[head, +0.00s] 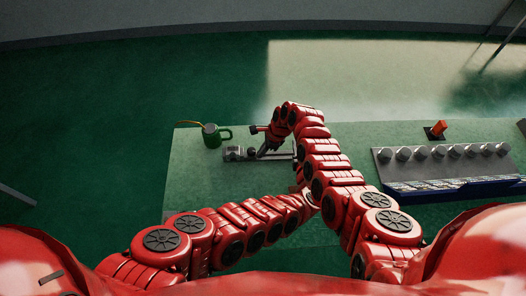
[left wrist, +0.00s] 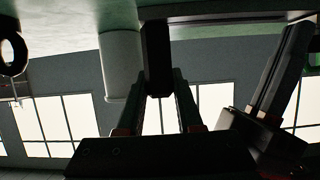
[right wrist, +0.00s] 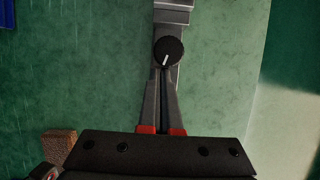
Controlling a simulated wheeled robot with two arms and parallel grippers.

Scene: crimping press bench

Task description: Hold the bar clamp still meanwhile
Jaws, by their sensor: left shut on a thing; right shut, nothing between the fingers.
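In the left wrist view, my left gripper (left wrist: 178,85) is shut on a dark upright bar (left wrist: 156,45), which I take as part of the bar clamp. In the head view, the left gripper and its hold are hidden behind my right arm. My right gripper (head: 264,152) points down over a grey metal fixture (head: 233,153) on the bench. In the right wrist view (right wrist: 164,85) its fingers are shut and empty, with their tips by a black knob (right wrist: 169,52) with a white mark. I cannot tell whether they touch it.
A green mug-like can (head: 210,136) stands at the bench's left end. A grey rack with several round knobs (head: 440,152), a blue tray (head: 455,189) and a red switch (head: 438,128) are on the right. The bench between my right arm and the rack looks clear.

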